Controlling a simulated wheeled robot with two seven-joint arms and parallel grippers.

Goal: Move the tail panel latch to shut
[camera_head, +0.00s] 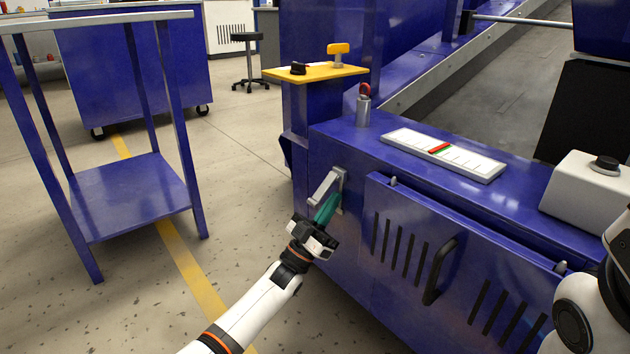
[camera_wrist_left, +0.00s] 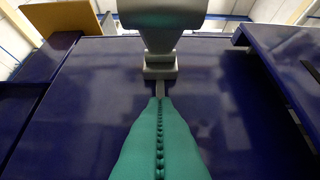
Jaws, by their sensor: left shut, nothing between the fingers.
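The tail panel latch (camera_head: 325,187) is a grey lever on a grey mount on the blue machine wall, left of the slotted tail panel (camera_head: 402,214). Its arm slants down and to the left from the mount. My left gripper (camera_head: 329,203), with green fingers, is just below the latch, its fingers shut and empty. In the left wrist view the fingertips (camera_wrist_left: 160,101) point at the wall under the grey latch (camera_wrist_left: 161,38). I cannot tell whether they touch it. My right gripper is out of view; only part of my right arm shows at the lower right.
The tail panel has a black handle (camera_head: 439,272). On the ledge above are a white scale strip (camera_head: 474,164), a red-topped post (camera_head: 363,108) and a white box with a black knob (camera_head: 585,195). A yellow shelf (camera_head: 315,73) juts out. A blue stand (camera_head: 131,196) is left; floor between is free.

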